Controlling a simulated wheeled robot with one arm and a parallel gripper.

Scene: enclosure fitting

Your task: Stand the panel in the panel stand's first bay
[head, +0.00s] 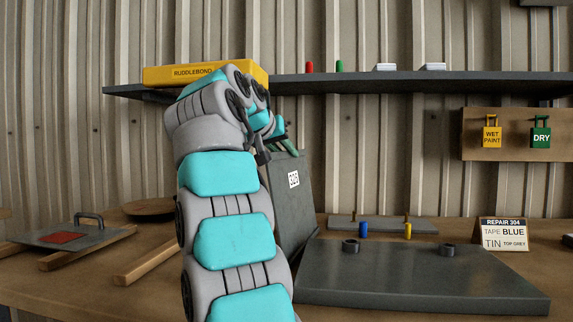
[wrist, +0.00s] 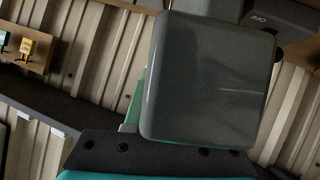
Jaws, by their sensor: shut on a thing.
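A dark grey panel (head: 299,206) with a white patterned marker is upright but tilted, just right of my arm in the head view. My gripper (head: 281,143) is at its top edge, with green finger parts showing there. In the wrist view a grey, round-cornered face (wrist: 208,80) fills the middle, with green parts at its edges. My gripper is shut on the panel; my arm hides the panel's left side and part of the grip. I cannot tell whether its bottom edge touches the bench. No stand with clear bays can be made out.
A low grey slab (head: 420,283) with two dark rings lies right of the panel. A plate with a handle and red patch (head: 62,238) lies at left near wooden battens (head: 150,264). A shelf (head: 420,84) with a yellow box (head: 160,75) runs behind. A sign (head: 503,234) stands right.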

